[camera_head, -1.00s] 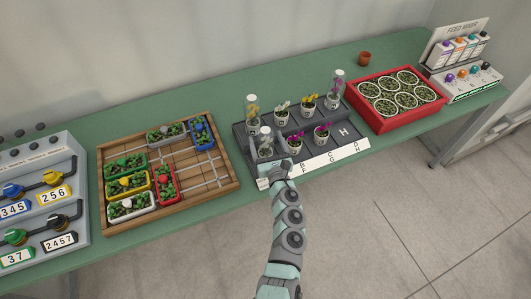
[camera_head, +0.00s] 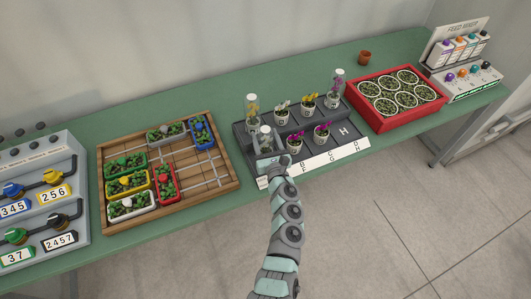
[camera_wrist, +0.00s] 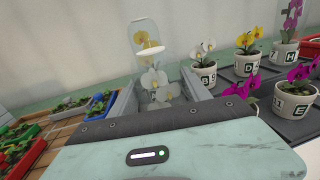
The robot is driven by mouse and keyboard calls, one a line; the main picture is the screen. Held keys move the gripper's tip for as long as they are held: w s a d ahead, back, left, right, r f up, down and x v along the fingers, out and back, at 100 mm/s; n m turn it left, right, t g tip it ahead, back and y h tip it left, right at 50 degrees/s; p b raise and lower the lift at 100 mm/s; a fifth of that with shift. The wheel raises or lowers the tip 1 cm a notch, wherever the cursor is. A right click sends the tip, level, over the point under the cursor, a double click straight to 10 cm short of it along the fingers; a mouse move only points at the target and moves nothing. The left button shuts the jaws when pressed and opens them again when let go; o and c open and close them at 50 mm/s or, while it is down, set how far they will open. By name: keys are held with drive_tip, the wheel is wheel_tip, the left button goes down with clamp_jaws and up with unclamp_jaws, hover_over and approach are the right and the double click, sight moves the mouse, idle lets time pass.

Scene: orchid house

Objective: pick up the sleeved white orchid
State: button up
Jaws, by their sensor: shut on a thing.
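The sleeved white orchid (camera_head: 265,139) is at the front left of the dark tray (camera_head: 240,137), its clear sleeve upright. In the wrist view the white blooms (camera_wrist: 157,84) show inside the sleeve, between my two grey fingers. My gripper (camera_head: 267,160) is shut on this orchid from the front. My gripper body hides its pot, so I cannot tell whether the pot touches the tray. In the wrist view my gripper (camera_wrist: 160,102) has a finger on each side of the sleeve.
A sleeved yellow orchid (camera_head: 252,107) stands close behind. Unsleeved white (camera_head: 282,110), yellow (camera_head: 309,101) and magenta (camera_head: 321,131) orchids stand to the right, with a sleeved magenta one (camera_head: 338,82) at the back. A wooden planter board (camera_head: 226,178) is left, a red crate (camera_head: 394,125) right.

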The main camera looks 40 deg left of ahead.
clamp_jaws()
drive_tip(key=shift+r, duration=0.15)
idle(0.4)
